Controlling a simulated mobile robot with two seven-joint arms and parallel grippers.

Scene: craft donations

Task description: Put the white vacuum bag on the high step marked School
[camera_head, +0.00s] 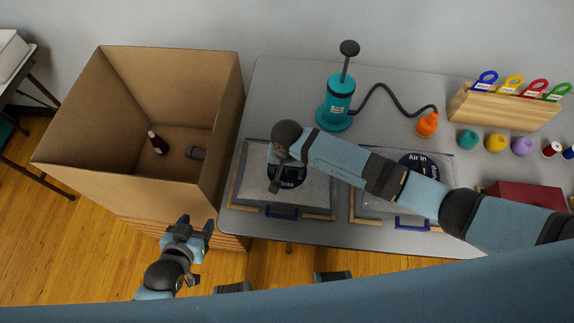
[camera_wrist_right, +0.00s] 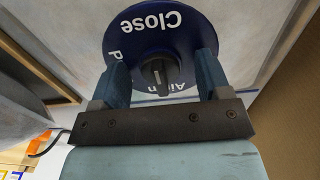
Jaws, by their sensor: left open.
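A flat whitish-grey vacuum bag (camera_head: 312,192) lies on the left of the table inside a low wooden edging. Its round dark-blue dial shows in the right wrist view (camera_wrist_right: 135,22), with a black knob (camera_wrist_right: 157,76) and the words "Close" and "Air in". My right gripper (camera_head: 277,170) is over this dial. Its fingers (camera_wrist_right: 162,80) stand apart on either side of the knob, with gaps visible. My left gripper (camera_head: 193,232) is open and empty, in front of the cardboard box. I see no step marked School.
A second pale bag (camera_head: 385,206) with a dial lies right, partly under my right arm. A teal pump (camera_head: 336,105) with a hose and orange nozzle (camera_head: 427,124) stands behind. A deep cardboard box (camera_head: 120,195) holding two dark items is left. A wooden rack (camera_head: 505,108) holds coloured tags.

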